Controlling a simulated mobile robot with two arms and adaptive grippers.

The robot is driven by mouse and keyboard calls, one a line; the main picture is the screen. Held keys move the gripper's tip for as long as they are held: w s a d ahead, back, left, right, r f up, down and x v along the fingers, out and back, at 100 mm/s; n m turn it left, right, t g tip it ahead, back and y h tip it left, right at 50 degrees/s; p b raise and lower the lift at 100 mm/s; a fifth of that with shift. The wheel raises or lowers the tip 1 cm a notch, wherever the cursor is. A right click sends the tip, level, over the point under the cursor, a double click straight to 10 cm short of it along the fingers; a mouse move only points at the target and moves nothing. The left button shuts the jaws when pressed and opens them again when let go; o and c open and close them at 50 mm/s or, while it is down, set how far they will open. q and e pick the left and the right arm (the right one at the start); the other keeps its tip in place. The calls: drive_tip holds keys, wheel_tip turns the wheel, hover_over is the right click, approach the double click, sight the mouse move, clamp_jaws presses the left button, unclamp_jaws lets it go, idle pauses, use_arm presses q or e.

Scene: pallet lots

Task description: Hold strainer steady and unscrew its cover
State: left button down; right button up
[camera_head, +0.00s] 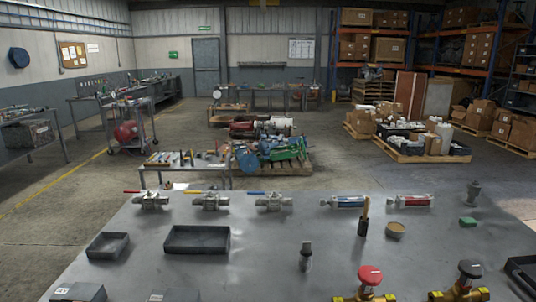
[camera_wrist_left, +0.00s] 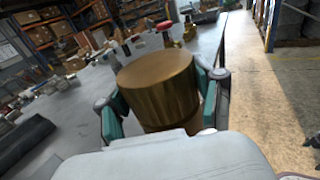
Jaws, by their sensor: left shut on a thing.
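A brass cylinder (camera_wrist_left: 156,88) with a flat round top fills the middle of the left wrist view; it may be part of the strainer, but I cannot tell whether it is the body or the cover. My left gripper (camera_wrist_left: 160,96) has its teal pads on both sides of it and is shut on it. Its lower end is hidden by my gripper. No strainer can be made out for certain in the head view. Neither of my grippers shows in the head view.
Several valves line the far edge.

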use_arm(q)
drive_tip(key=s+n+t+y, duration=0.1)
drive_tip(key=a+n+t, duration=0.1)
drive_tip(key=s+n+t+y, duration=0.1)
drive_tip(key=shift+s+a+f+t+y, duration=0.25)
drive_tip(key=shift+s+a+t+y, duration=0.05)
drive_tip(key=shift+s+a+t, duration=0.1)
drive_tip(key=s+a+n+t+y, duration=0.6)
drive_tip(key=a+n+y, duration=0.2)
drive_tip(key=y, duration=0.5)
drive_tip(key=shift+a+r+n, duration=0.2)
drive_tip(key=shift+a+n, duration=0.05)
drive_tip(key=shift+n, duration=0.55)
